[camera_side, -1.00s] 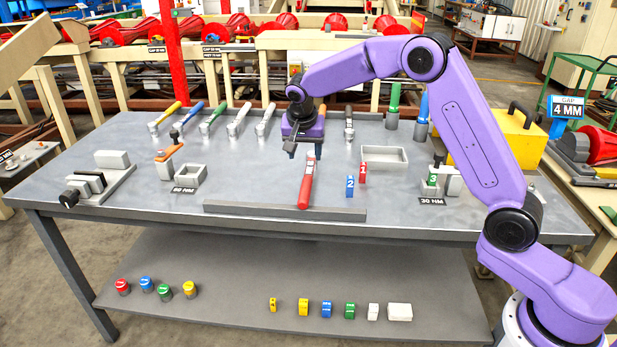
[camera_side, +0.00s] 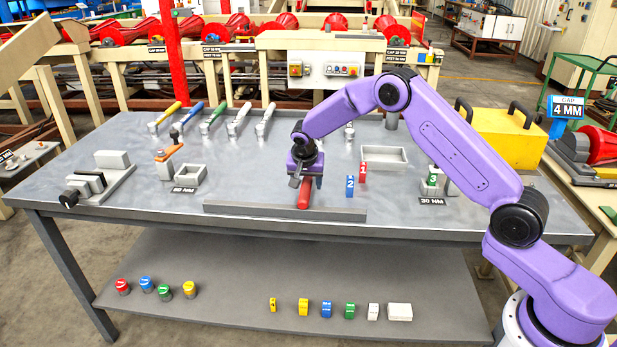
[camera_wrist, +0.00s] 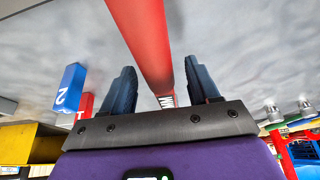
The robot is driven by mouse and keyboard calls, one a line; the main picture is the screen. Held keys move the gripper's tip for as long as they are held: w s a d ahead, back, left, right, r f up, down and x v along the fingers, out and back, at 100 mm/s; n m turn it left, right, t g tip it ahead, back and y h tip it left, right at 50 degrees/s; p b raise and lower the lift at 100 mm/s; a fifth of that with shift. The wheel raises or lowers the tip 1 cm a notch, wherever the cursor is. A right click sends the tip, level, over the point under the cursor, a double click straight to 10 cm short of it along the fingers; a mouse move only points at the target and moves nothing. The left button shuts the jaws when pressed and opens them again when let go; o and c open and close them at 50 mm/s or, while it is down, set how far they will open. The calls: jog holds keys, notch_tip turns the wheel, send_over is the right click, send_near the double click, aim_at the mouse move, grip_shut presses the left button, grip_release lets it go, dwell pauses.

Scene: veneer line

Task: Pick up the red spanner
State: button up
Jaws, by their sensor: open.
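The red spanner (camera_side: 304,194) lies on the grey table near the front rail, its red handle pointing to the front edge. In the side view its far part is hidden behind my gripper (camera_side: 306,183), which is low over it. In the wrist view the red handle (camera_wrist: 143,45) runs between the two dark fingers of my gripper (camera_wrist: 161,85), one on each side. The fingers are open and a gap shows on both sides of the handle. I cannot tell how far down the fingertips reach.
A grey rail (camera_side: 240,208) runs along the front of the table. Blue block 2 (camera_side: 350,186) and red block 1 (camera_side: 363,172) stand just right of the spanner. Several other spanners, such as the green-handled one (camera_side: 212,118), lie at the back. An open grey tray (camera_side: 384,157) is at right.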

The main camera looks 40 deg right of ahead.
jog(key=shift+w+d+f, duration=0.1)
jog(key=shift+d+f, duration=0.05)
jog(key=shift+f, duration=0.25)
grip_shut()
jog(key=shift+r, duration=0.1)
jog(key=shift+r, duration=0.15)
